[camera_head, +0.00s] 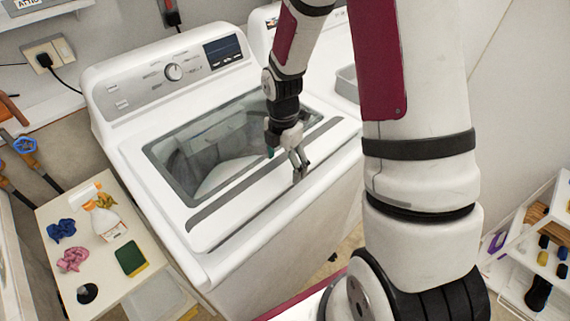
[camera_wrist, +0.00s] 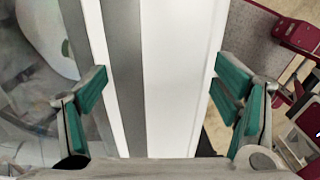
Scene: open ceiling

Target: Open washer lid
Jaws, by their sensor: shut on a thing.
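The white top-loading washer (camera_head: 250,270) stands in the middle of the head view. Its lid (camera_head: 205,225) has a large glass window and a grey strip along the front, and it lies down flat on the washer top. My gripper (camera_head: 297,162) points down at the front part of the lid, right of its middle. In the wrist view, the fingers of my gripper (camera_wrist: 160,85) stand on either side of the lid's white and grey front band (camera_wrist: 178,85). The gripper is shut on the lid there. The fingertip contact itself is hard to see.
The control panel with a knob (camera_head: 173,72) is behind the lid. A second white machine (camera_head: 262,25) stands close on the right. A white shelf (camera_head: 515,262) is at the right.

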